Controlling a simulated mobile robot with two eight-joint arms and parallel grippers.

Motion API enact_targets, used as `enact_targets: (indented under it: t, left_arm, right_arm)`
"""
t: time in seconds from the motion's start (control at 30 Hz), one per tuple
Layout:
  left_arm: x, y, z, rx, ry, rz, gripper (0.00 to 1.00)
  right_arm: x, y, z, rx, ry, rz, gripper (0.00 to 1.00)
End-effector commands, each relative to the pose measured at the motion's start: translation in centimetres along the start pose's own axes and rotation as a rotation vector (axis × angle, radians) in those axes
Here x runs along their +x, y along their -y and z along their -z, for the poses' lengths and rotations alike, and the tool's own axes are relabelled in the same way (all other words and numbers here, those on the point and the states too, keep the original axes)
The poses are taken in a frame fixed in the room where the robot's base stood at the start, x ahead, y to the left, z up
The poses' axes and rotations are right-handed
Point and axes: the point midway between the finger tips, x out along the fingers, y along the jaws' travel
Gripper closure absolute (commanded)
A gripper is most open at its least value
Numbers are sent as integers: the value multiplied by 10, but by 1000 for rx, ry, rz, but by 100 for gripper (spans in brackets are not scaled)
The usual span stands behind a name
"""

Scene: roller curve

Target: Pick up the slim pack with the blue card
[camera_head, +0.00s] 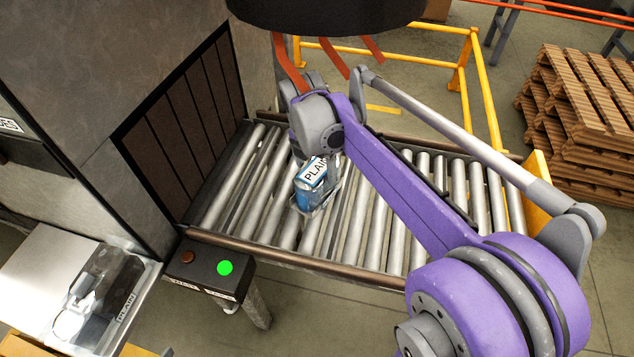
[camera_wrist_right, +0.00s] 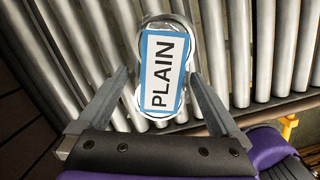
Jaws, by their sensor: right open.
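The slim pack with the blue card (camera_head: 311,187) lies on the roller conveyor. It is a clear pack with a blue-edged card and a white label reading PLAIN. In the right wrist view the pack (camera_wrist_right: 164,72) shows its label between the two fingers of my right gripper (camera_wrist_right: 158,77). The fingers are open, one on each side of the pack, with a gap on both sides; how far they are above it I cannot tell. In the head view my right wrist and arm hide the far end of the pack. My left gripper is not in view.
Metal rollers (camera_head: 352,225) surround the pack, between brown side rails (camera_head: 300,262). A dark strip curtain (camera_head: 178,130) closes the left end. A control box with a green button (camera_head: 225,268) stands in front. Another clear PLAIN pack (camera_head: 98,298) lies at lower left. Pallets (camera_head: 588,120) stand at right.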

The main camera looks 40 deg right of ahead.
Motion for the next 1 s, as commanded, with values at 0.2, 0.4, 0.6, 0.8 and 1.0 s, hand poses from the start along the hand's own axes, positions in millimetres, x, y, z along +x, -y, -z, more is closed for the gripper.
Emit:
enact_targets:
  t: [0.2, 0.4, 0.6, 0.8, 1.0]
  left_arm:
    - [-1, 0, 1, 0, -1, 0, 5]
    - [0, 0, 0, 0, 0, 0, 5]
    - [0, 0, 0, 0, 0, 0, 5]
    - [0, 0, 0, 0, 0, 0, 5]
    - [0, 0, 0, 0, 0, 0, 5]
  right_arm:
    - [31, 3, -4, 2, 0, 0, 0]
    - [49, 2, -3, 1, 0, -1, 0]
    - [50, 2, -3, 1, 0, -1, 0]
    - [49, 2, -3, 1, 0, -1, 32]
    - [49, 2, -3, 1, 0, -1, 68]
